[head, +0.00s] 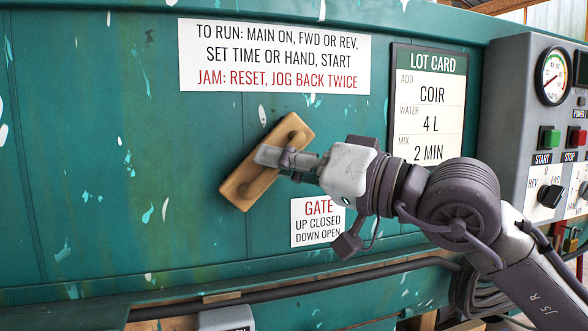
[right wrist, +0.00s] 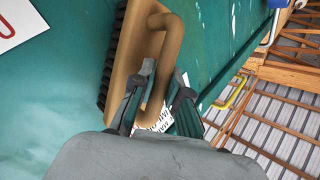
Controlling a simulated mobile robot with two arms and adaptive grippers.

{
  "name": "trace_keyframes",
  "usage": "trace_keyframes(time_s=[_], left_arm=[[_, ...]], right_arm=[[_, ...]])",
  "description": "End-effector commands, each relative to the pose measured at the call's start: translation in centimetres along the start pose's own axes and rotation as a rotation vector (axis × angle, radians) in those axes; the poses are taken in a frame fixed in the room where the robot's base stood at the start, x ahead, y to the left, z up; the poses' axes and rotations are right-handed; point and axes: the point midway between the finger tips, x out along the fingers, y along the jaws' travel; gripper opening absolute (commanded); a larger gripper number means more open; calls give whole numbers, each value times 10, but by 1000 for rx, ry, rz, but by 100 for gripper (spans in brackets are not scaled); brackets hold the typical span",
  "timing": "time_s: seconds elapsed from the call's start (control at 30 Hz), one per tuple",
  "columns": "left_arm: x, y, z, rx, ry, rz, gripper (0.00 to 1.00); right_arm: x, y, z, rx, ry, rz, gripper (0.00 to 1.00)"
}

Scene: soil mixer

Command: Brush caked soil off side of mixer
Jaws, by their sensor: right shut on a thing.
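The teal side of the mixer (head: 110,180) fills most of the head view, with pale chips and dull brownish-green streaks; no thick soil lump stands out. A wooden brush (head: 240,187) is tilted against this side, left of the lot card. My right gripper (head: 272,157) is shut on the brush's handle. In the right wrist view the fingers (right wrist: 160,95) straddle the looped wooden handle (right wrist: 158,75) of the brush. Dark bristles (right wrist: 113,65) face the teal panel. I cannot tell if they touch it. My left gripper is not in view.
A run-instruction sign (head: 275,56) is above the brush, a gate sign (head: 318,221) below right, and the lot card (head: 428,105) to the right. A grey control box (head: 512,110) with dial and buttons juts out at right. A dark pipe (head: 290,291) runs along below.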

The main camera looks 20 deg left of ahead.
Motion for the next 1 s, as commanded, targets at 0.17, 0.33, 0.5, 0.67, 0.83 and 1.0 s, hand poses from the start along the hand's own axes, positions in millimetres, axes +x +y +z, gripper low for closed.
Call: trace_keyframes(time_s=[0.17, 0.33, 0.5, 0.67, 0.83, 1.0], left_arm=[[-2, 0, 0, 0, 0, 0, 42], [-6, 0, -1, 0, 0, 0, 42], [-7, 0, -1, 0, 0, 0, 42], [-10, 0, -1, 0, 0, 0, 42], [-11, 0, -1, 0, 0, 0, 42], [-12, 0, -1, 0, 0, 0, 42]], right_arm=[[1, -3, -4, 0, 1, 1, 0], [1, -10, -13, -1, 2, 1, 0], [-2, -8, -17, 2, 1, 2, 0], [-10, 1, -24, 1, 3, 3, 0], [-18, 10, -32, 1, 3, 3, 0], [-21, 14, -34, 1, 3, 2, 0]])
